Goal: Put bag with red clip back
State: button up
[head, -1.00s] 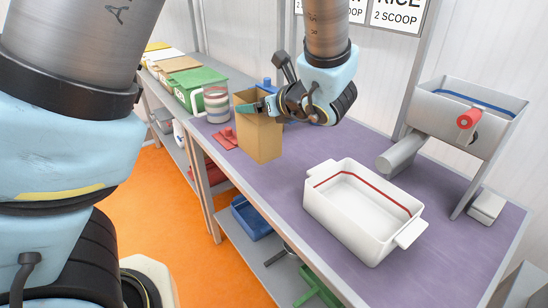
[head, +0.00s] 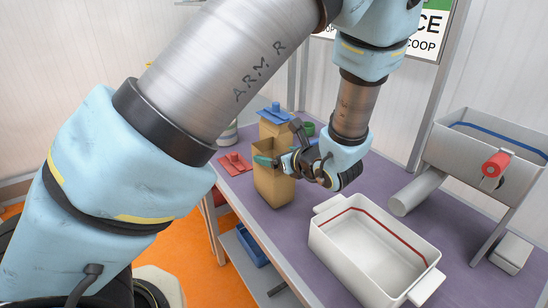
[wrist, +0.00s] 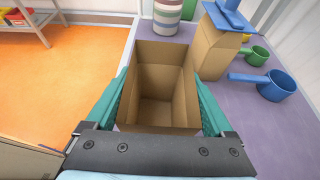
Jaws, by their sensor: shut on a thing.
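An open-topped brown paper bag (head: 274,188) is upright between the green fingers of my gripper (head: 268,161), over the purple table. My gripper is shut on its upper part; in the wrist view the open, empty-looking bag (wrist: 157,92) fills the space between the fingers. I cannot tell whether its base touches the table. No clip is on it. A red clip (head: 235,163) lies on the table to its left. A second brown bag (head: 275,127) with a blue clip (head: 273,109) stands just behind; it also shows in the wrist view (wrist: 218,48).
A white tray (head: 328,238) with a red stripe is at the front right, beside a hopper (head: 476,145) with a red knob. A striped canister (wrist: 167,16), a green scoop (wrist: 258,54) and a blue scoop (wrist: 275,86) are near the bags.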

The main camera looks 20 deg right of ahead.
jog(key=shift+f, duration=0.6)
jog(key=shift+f, duration=0.2)
jog(key=o, duration=1.3)
jog(key=shift+r, duration=0.1)
jog(key=b+v, duration=0.3)
jog(key=v, duration=0.9)
jog(key=shift+r, duration=0.15)
